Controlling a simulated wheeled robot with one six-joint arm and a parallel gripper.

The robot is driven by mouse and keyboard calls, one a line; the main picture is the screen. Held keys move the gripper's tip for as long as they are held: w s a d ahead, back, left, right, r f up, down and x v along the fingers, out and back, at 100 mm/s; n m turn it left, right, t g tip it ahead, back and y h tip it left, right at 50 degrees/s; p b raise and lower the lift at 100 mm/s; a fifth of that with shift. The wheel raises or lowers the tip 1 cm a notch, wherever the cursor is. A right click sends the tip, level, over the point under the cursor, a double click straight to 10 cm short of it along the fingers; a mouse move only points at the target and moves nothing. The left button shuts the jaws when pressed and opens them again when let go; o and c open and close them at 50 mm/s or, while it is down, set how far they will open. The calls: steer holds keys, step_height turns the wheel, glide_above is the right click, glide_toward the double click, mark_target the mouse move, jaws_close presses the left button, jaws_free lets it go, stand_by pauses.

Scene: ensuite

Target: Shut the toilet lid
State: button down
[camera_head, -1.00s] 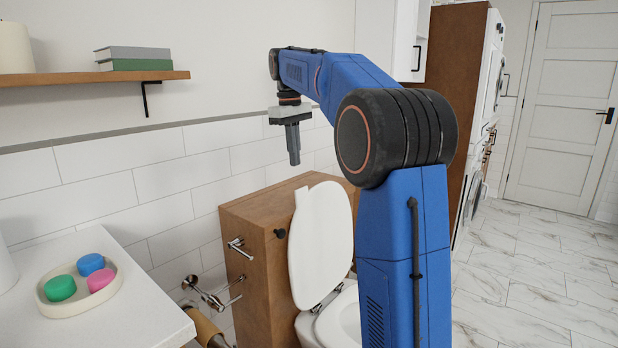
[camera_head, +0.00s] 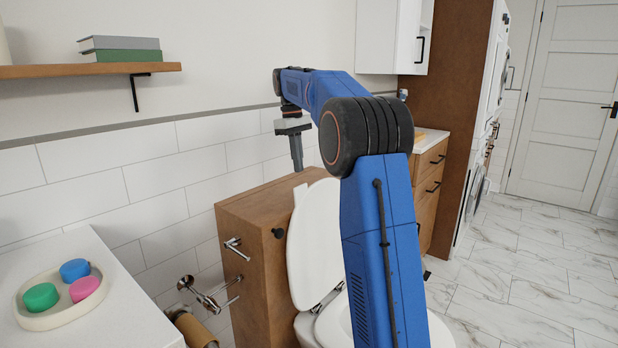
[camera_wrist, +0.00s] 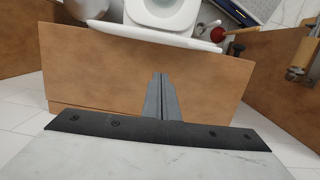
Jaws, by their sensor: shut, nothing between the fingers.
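The white toilet lid (camera_head: 312,240) stands upright against the wooden cistern box (camera_head: 258,237) in the head view. The toilet seat and bowl (camera_head: 335,325) below it show in part, with my arm across their right side. In the wrist view the lid (camera_wrist: 150,37) is seen edge-on from above, with the open bowl (camera_wrist: 165,12) beyond it. My gripper (camera_head: 298,168) points down above the back of the box top, behind the lid and apart from it. Its fingers (camera_wrist: 162,78) are shut and empty over the box top in the wrist view.
A white counter (camera_head: 120,315) with a tray (camera_head: 60,318) of coloured round pieces stands at the left. A shelf (camera_head: 90,70) with books hangs above it. A chrome paper holder (camera_head: 207,295) juts out beside the box. The tiled wall is close behind my gripper. Marble floor (camera_head: 530,290) is open at the right.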

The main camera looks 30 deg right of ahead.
steer(key=f, duration=0.3)
steer(key=shift+s+d+f, duration=0.1)
steer(key=shift+s, duration=0.15)
steer(key=shift+s+d+f, duration=0.15)
steer(key=shift+s+d, duration=0.1)
steer(key=shift+s, duration=0.25)
steer(key=shift+s+d+f, duration=0.1)
steer(key=shift+s+d, duration=0.1)
steer(key=shift+s, duration=0.3)
steer(key=shift+s+d+f, duration=0.15)
steer(key=shift+s+d, duration=0.15)
steer(key=shift+s, duration=0.5)
steer(key=shift+s, duration=0.15)
